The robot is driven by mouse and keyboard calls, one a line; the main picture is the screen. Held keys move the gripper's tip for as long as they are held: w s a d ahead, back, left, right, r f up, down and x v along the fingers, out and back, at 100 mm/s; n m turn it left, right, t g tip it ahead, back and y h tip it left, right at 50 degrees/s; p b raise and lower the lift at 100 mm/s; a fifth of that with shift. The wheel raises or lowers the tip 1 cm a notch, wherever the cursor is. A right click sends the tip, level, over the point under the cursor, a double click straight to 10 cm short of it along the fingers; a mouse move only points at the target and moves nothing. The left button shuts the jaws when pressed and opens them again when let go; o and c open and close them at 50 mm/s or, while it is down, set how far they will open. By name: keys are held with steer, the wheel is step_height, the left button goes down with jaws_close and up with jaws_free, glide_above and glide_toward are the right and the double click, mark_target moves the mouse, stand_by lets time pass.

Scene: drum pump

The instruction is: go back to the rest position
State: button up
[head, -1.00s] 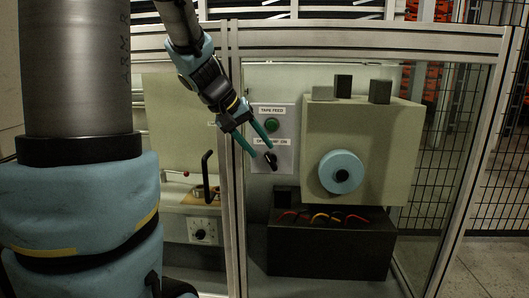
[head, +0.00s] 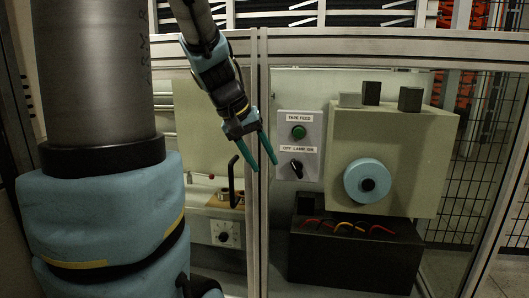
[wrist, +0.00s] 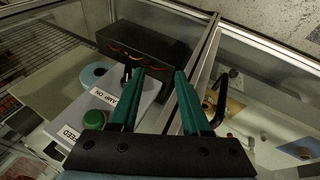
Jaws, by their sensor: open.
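My gripper (head: 264,168) hangs from the arm in the head view, in front of the frame post between the two bays. Its two teal fingers are apart with nothing between them. The wrist view shows the same open, empty fingers (wrist: 157,80). To its right is a grey panel (head: 311,130) with a green button (head: 299,132) labelled TAPE FEED and a black lamp knob (head: 296,167). The fingers are apart from the knob. The green button also shows in the wrist view (wrist: 94,119).
The metal frame post (head: 264,225) stands close behind the gripper. The right bay holds a beige box with a blue roll (head: 367,181) and a black box with coloured wires (head: 350,262). The left bay has a black bent handle (head: 233,180) and a dial (head: 223,237).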

steer(key=s+a+f+g+y, duration=0.1)
steer(key=s+a+f+y, duration=0.5)
steer(key=s+f, duration=0.6)
step_height(320, 180, up, 21)
steer(key=w+a+h+p, duration=0.1)
steer(key=w+p, duration=0.1)
steer(key=p, duration=2)
steer(key=shift+w+f, duration=0.15)
steer(key=shift+w, duration=0.2)
